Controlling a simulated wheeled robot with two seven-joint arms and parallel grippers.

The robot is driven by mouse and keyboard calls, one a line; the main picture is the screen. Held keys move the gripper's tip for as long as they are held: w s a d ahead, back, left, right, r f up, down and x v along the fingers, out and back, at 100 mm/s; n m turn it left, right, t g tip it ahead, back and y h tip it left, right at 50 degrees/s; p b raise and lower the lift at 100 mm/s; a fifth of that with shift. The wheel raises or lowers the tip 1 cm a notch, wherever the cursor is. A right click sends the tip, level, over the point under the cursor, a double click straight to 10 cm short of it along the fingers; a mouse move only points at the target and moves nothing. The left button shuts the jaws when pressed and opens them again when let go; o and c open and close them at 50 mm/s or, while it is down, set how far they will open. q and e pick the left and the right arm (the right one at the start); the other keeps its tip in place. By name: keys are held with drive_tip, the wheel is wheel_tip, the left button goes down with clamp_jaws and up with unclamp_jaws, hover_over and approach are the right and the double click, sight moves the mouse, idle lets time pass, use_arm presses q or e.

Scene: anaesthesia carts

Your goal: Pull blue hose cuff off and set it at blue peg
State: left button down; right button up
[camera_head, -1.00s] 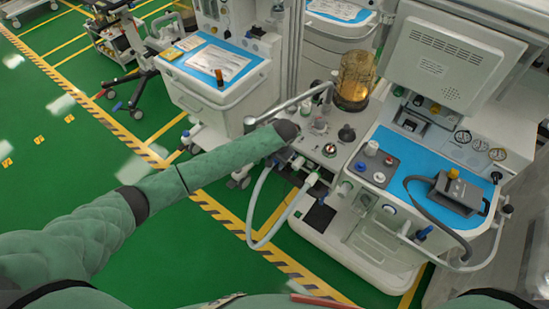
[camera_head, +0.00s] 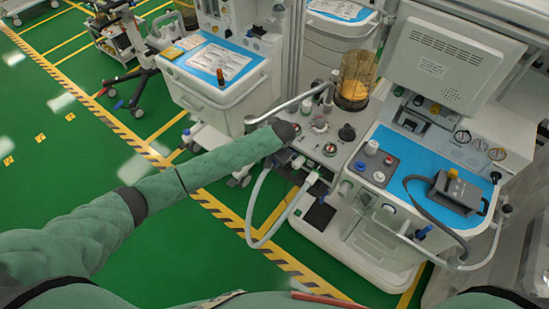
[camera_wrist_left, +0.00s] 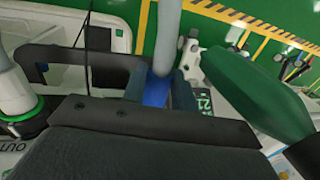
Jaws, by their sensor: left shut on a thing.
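My left gripper (camera_wrist_left: 157,84) is shut on the blue hose cuff (camera_wrist_left: 156,92), which shows between its fingers in the left wrist view. A grey hose (camera_wrist_left: 167,38) runs up from the cuff. I cannot tell whether the cuff still sits on a port. In the head view my left arm reaches to the machine's front panel; its dark wrist (camera_head: 285,130) hides the fingers and cuff. The grey hose (camera_head: 252,220) hangs there in a loop down to white fittings (camera_head: 312,178). I cannot pick out the blue peg with certainty. My right gripper is not in view.
An amber canister (camera_head: 355,82) stands behind the panel (camera_head: 325,158). A blue-topped work surface (camera_head: 400,150) with a grey device (camera_head: 457,190) is to the right. Another cart (camera_head: 215,70) stands behind my arm. A white fitting (camera_wrist_left: 18,100) is left of the gripper. Green floor lies open at left.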

use_arm(q)
drive_tip(key=shift+s+a+p, duration=0.35)
drive_tip(key=shift+s+p, duration=0.05)
drive_tip(key=shift+s, duration=0.1)
drive_tip(key=shift+s+a+p, duration=0.75)
drive_tip(key=shift+s+p, duration=0.2)
drive_tip(key=shift+s, duration=0.05)
